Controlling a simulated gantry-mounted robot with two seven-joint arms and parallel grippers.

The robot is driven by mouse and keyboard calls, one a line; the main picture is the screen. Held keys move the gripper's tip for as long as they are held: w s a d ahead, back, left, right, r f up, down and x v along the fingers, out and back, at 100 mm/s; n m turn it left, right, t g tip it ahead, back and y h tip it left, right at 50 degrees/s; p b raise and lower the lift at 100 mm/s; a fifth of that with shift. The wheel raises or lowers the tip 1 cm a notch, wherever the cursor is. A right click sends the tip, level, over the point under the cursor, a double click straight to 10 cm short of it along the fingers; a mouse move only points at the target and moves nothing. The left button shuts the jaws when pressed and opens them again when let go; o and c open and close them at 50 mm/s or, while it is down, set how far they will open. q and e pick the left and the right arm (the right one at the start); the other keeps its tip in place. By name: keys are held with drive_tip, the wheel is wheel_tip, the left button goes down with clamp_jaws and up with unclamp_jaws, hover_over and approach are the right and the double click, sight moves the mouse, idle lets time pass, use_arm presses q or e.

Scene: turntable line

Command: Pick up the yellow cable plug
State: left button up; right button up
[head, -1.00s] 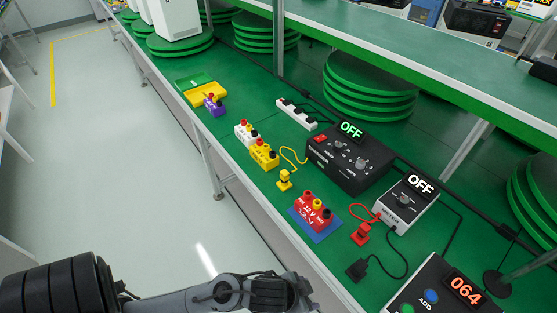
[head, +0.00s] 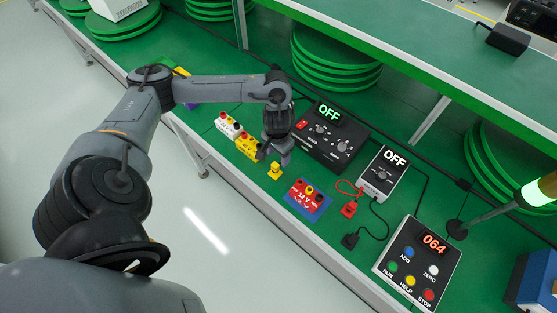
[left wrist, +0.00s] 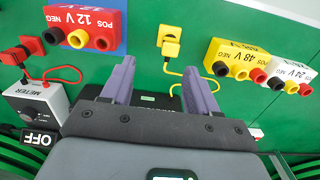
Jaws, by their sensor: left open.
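The yellow cable plug (head: 275,170) stands on the green bench between the yellow 48 V block (head: 247,146) and the red 12 V block (head: 307,194). In the left wrist view the plug (left wrist: 171,46) is at the upper middle, with a yellow cord running from it toward the right finger. My left gripper (head: 275,156) is above the bench, just behind the plug in the head view. Its two purple fingers (left wrist: 158,72) are open and empty, with the plug beyond their tips. My right gripper is not in view.
A black OFF supply box (head: 328,137) stands behind the gripper. A white meter (head: 382,174), a red plug (head: 349,209) and a black plug (head: 350,240) are to the right. A white 24 V block (head: 228,125) is left. A shelf (head: 420,60) overhangs the back.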

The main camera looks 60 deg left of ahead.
use_arm(q)
drive_tip(key=b, duration=0.3)
hover_over(275, 164)
drive_tip(key=d, duration=0.1)
wheel_tip(275, 164, down, 4)
drive_tip(key=shift+w+d+f, duration=0.1)
drive_tip(key=shift+f, duration=0.1)
drive_tip(key=shift+a+f, duration=0.25)
drive_tip(key=shift+f, duration=0.35)
drive_tip(key=f, duration=0.2)
drive_tip(key=f+b, duration=0.1)
drive_tip(key=shift+a+f, duration=0.1)
drive_tip(key=shift+a, duration=0.15)
drive_tip(key=shift+f, duration=0.55)
drive_tip(key=c, duration=1)
